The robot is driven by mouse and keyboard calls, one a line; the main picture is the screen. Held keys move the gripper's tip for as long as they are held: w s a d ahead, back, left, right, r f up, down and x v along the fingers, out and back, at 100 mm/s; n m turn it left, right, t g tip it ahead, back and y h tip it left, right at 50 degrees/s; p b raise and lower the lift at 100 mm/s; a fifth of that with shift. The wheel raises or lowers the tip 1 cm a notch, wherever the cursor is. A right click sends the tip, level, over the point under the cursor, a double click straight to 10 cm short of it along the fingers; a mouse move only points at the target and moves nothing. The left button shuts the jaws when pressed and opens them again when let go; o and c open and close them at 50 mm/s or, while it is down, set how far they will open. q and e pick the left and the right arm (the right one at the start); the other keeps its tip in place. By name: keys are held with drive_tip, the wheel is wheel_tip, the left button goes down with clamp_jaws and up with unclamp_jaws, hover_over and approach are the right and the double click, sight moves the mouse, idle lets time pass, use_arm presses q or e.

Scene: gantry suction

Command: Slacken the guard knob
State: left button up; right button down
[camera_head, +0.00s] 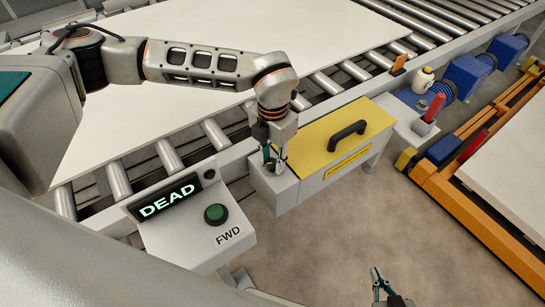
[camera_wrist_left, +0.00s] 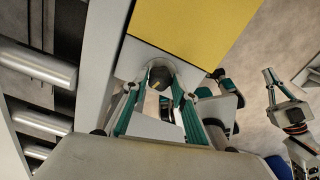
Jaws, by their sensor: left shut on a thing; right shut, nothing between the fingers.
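The guard knob (camera_wrist_left: 160,76) shows in the left wrist view as a small dark round knob with a pale mark, on the grey block (camera_head: 270,188) beside the yellow guard cover (camera_head: 318,132). My left gripper (camera_head: 273,163) points down over that block and is shut on the knob, with a teal-lined finger on each side of it. In the head view the fingers mostly hide the knob. The yellow cover lies flat and has a black handle (camera_head: 347,135). My right gripper (camera_head: 379,277) is shut and empty, low over the floor, well away from the cover.
A control box reads DEAD on its display (camera_head: 167,198) and has a green FWD button (camera_head: 216,214). A large white board (camera_head: 200,50) lies on the roller conveyor behind. A blue pump unit (camera_head: 425,98) and an orange frame (camera_head: 475,215) stand to the right. Bare floor lies in front.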

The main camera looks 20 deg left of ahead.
sight(273, 162)
use_arm(q)
drive_tip(key=shift+n, duration=0.3)
drive_tip(key=o, duration=1.1)
wheel_tip(273, 162, up, 12)
drive_tip(key=shift+r, duration=0.1)
